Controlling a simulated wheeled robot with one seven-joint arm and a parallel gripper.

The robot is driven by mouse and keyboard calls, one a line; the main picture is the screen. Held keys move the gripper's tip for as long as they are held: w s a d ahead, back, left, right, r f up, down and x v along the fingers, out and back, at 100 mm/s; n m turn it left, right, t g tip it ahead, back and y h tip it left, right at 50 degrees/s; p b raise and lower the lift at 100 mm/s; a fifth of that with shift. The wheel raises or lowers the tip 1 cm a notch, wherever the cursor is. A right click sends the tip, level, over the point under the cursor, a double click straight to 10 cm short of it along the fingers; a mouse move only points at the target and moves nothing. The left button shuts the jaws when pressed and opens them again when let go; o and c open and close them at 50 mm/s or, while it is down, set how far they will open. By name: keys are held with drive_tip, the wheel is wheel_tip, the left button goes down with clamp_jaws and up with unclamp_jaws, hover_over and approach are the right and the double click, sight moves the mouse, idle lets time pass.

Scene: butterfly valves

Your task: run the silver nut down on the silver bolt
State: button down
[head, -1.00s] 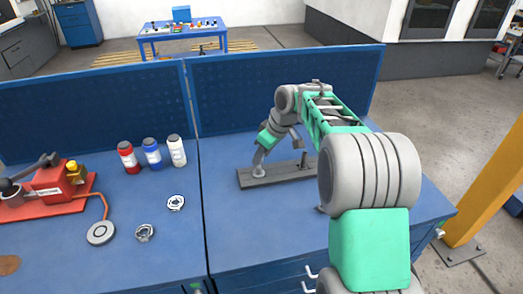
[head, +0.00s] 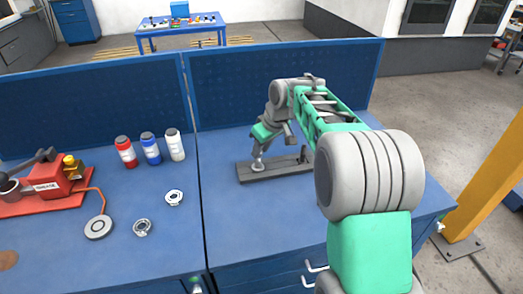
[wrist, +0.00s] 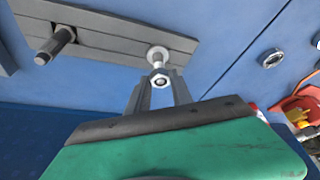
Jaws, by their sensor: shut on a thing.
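My gripper (wrist: 160,88) is shut on the silver nut (wrist: 160,80), which shows between the fingertips in the wrist view. The silver bolt (wrist: 157,54) stands on the grey plate (wrist: 110,47), with a pale round base just beyond the nut. The nut appears to sit at the bolt's upper end; how far it is threaded cannot be told. In the head view my gripper (head: 258,158) points down over the left end of the plate (head: 285,172), and its fingers hide most of the nut and bolt.
A darker bolt (head: 304,155) stands at the plate's other end. Two loose ring-shaped parts (head: 174,197) (head: 142,228) lie on the left bench. Red, blue and white bottles (head: 151,149) stand behind them, and a red device (head: 50,187) is at far left. The bench front is clear.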

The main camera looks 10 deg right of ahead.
drive_tip(key=m+h, duration=0.1)
drive_tip(key=m, duration=0.1)
drive_tip(key=a+m+b, duration=0.1)
drive_tip(key=m, duration=0.1)
drive_tip(key=shift+a+m+t+h, duration=0.1)
drive_tip(key=shift+m+t+h, duration=0.3)
drive_tip(key=shift+w+a+r+m+h, duration=0.1)
drive_tip(key=shift+m+h, duration=0.1)
drive_tip(key=shift+m, duration=0.4)
drive_tip(key=shift+r+m+h, duration=0.1)
drive_tip(key=shift+m+h, duration=0.1)
drive_tip(key=shift+m, duration=0.4)
drive_tip(key=c, duration=1.6)
unclamp_jaws()
drive_tip(key=shift+m+h+p, duration=0.3)
drive_tip(key=shift+m, duration=0.3)
drive_tip(key=shift+o, duration=1)
drive_tip(key=shift+w+f, duration=0.15)
drive_tip(key=shift+w, duration=0.05)
drive_tip(key=o, duration=0.3)
drive_tip(key=shift+s, duration=0.1)
drive_tip(key=shift+o, duration=0.2)
drive_tip(key=shift+d, duration=0.2)
